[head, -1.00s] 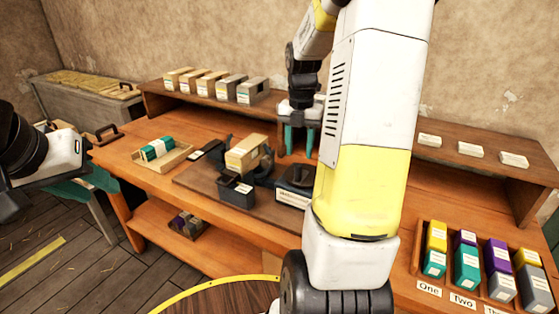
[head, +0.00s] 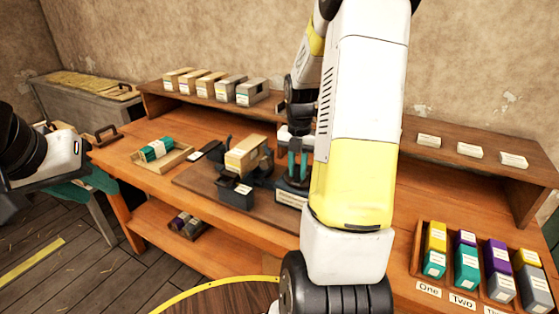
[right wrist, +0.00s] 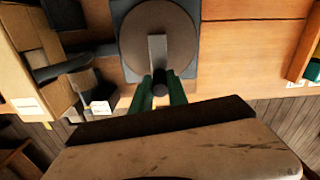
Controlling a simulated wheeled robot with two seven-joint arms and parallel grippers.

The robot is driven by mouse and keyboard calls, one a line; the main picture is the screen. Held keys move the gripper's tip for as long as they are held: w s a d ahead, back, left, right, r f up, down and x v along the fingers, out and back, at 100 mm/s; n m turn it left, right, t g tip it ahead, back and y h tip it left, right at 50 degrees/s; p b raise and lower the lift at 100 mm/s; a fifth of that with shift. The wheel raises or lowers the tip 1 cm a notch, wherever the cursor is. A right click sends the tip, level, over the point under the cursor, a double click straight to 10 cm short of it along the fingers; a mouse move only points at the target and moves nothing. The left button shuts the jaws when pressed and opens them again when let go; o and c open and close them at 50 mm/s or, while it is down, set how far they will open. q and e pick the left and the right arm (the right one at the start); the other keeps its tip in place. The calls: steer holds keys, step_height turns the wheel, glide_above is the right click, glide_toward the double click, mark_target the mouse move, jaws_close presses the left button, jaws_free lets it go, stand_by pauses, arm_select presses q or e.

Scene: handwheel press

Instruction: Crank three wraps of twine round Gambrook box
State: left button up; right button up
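A tan box (head: 248,153) sits in the dark press at the bench's middle; its label is too small to read. To its right is the handwheel, a round disc (right wrist: 150,30) with a crank arm (right wrist: 157,52) and a dark upright knob (right wrist: 160,84). My right gripper (head: 298,166) points down at the handwheel, its green fingers on either side of the knob; in the right wrist view (right wrist: 160,88) they look closed against it. My left gripper (head: 72,188) is at the far left, away from the press, its fingers unclear.
Several boxes (head: 210,83) stand on the back shelf. Coloured blocks fill a rack (head: 415,250) at the right. My right arm hides the bench's middle right.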

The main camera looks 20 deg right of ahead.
jaws_close()
steer(key=shift+w, duration=0.1)
